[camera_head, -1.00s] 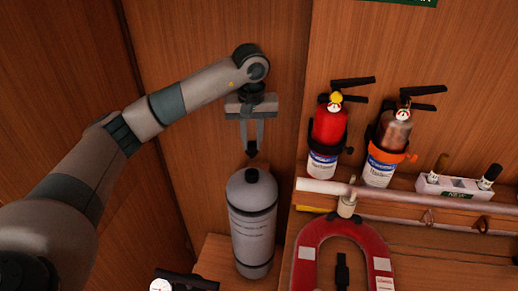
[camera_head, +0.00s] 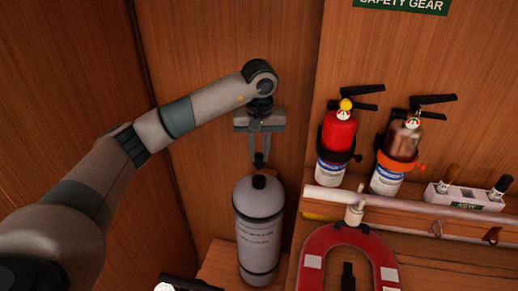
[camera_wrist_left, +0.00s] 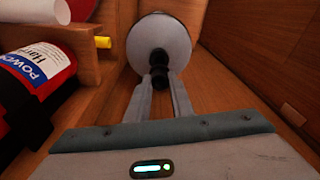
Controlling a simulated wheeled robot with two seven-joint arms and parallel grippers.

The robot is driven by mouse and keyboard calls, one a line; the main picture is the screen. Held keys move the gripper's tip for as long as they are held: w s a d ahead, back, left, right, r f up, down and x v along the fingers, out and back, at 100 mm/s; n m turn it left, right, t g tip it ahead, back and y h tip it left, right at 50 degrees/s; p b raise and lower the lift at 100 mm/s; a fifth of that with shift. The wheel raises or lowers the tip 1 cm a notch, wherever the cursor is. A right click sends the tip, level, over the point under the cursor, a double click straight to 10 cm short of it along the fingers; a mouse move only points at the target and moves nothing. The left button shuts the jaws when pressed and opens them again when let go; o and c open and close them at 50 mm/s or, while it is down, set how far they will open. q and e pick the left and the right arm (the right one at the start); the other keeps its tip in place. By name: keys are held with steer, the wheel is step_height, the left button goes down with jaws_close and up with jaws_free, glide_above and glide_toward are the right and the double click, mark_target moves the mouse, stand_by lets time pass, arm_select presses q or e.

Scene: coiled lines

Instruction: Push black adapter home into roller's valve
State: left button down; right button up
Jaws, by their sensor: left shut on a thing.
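The roller (camera_head: 258,213) is a grey cylinder standing upright on the lower ledge, with a black valve (camera_head: 258,181) at the centre of its top. My left gripper (camera_head: 260,157) is above it, shut on the small black adapter (camera_head: 259,162). The adapter points down over the valve, with a very small gap or none; I cannot tell if they touch. In the left wrist view the adapter (camera_wrist_left: 159,80) sits between the fingertips, just in front of the valve (camera_wrist_left: 158,57) on the roller's round grey end (camera_wrist_left: 140,42). My right gripper is not in view.
To the right stand a red extinguisher (camera_head: 338,130) and a brownish one (camera_head: 401,140) in holders. A pale pipe (camera_head: 400,205) runs along the shelf front above a red horseshoe buoy (camera_head: 317,240). Wooden walls close off the left and back.

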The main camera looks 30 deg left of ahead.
mark_target(259, 163)
arm_select(q)
steer(key=shift+f, duration=0.85)
steer(key=shift+f+b, duration=0.95)
steer(key=shift+b, duration=0.15)
steer(key=shift+b, duration=0.65)
steer(key=shift+f+b, duration=1.2)
steer(key=shift+f, duration=0.15)
steer(key=c, duration=1.2)
jaws_free()
steer(key=shift+o, duration=0.2)
